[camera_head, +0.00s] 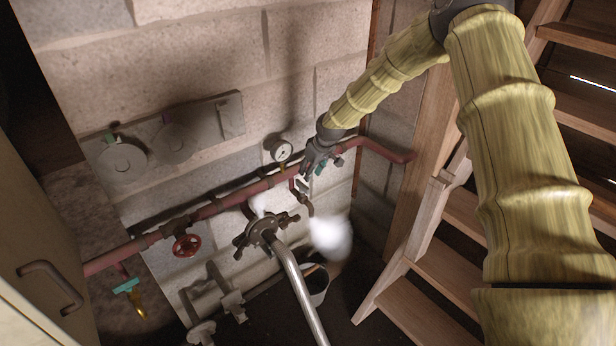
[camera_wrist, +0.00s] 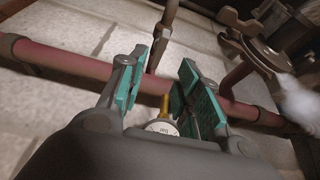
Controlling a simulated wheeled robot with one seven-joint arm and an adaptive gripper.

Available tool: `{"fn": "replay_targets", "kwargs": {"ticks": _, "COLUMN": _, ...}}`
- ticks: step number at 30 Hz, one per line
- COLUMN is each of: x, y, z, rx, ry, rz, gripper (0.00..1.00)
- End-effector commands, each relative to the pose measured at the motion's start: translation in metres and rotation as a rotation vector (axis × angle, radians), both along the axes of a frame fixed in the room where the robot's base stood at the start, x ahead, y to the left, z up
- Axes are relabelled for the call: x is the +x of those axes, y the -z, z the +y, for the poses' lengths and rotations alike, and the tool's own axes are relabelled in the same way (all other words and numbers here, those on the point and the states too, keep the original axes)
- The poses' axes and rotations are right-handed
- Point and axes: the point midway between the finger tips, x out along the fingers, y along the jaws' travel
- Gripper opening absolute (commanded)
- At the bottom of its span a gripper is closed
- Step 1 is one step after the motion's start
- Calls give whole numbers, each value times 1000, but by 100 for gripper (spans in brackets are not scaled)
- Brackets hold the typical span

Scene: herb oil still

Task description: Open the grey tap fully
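My gripper (camera_head: 312,180) is at the red pipe, just right of the pressure gauge, in the head view. In the wrist view my gripper (camera_wrist: 165,92) is open, its teal-padded fingers apart with nothing clamped. A slim grey fitting (camera_wrist: 162,38) rises from the pipe beyond the gap between the fingers; it may belong to the grey tap. In the head view a small grey tap-like fitting with a bent spout (camera_head: 308,207) hangs just below my gripper. My gripper partly hides it, so its handle position cannot be told.
The red pipe (camera_head: 225,202) runs along the block wall, carrying the gauge (camera_head: 281,151) and a red handwheel (camera_head: 186,246). A clamp fitting (camera_head: 262,232) with a silver tube (camera_head: 300,290) stands left of the spout. White vapour (camera_head: 331,237) drifts nearby. Wooden stairs (camera_head: 440,270) stand right.

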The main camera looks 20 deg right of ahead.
Motion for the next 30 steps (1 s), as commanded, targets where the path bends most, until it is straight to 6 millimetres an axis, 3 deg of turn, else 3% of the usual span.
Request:
{"fn": "replay_targets", "kwargs": {"ticks": 9, "x": -9, "y": -21, "z": -4, "rx": 0, "ry": 0, "rz": 0, "gripper": 34}}
{"fn": "replay_targets", "kwargs": {"ticks": 30, "x": -9, "y": -22, "z": -4, "rx": 0, "ry": 0, "rz": 0, "gripper": 34}}
